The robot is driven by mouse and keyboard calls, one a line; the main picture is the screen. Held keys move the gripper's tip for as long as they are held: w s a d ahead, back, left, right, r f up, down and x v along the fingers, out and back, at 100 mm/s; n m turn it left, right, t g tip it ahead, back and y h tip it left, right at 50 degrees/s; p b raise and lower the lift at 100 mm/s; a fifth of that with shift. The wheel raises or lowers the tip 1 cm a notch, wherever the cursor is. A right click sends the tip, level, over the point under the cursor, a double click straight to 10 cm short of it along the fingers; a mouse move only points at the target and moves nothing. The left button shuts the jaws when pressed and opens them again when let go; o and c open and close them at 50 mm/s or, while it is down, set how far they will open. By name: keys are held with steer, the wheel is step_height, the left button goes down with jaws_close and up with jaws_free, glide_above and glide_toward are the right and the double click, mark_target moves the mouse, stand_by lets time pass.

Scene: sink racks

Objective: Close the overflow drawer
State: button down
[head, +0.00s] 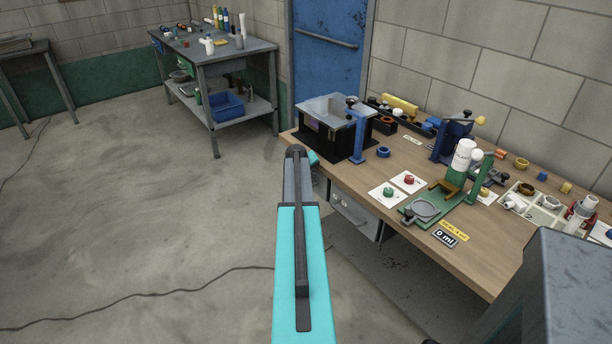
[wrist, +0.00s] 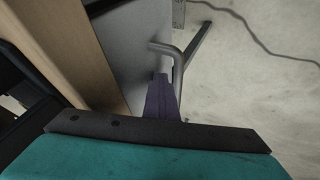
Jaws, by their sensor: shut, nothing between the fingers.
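The overflow drawer, a light grey front (head: 354,216) under the workbench, shows in the head view right of my arm. Its grey front (wrist: 128,48) and bent bar handle (wrist: 176,62) also show in the wrist view. How far it stands out from the bench is hard to tell. My gripper (wrist: 163,82) is shut and empty, its dark fingers pointing at the drawer front beside the handle. The tips overlap the handle in the picture; I cannot tell if they touch. In the head view my arm hides the gripper and the left part of the drawer.
The wooden workbench (head: 468,254) lies above and right of the drawer; its edge (wrist: 75,45) is close on the left in the wrist view. A black box (head: 328,140) stands on its far left corner. Open concrete floor (head: 140,230) lies left, with a black cable.

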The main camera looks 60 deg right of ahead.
steer(key=p+v, duration=0.3)
steer(key=v, duration=0.7)
stand_by(0.5)
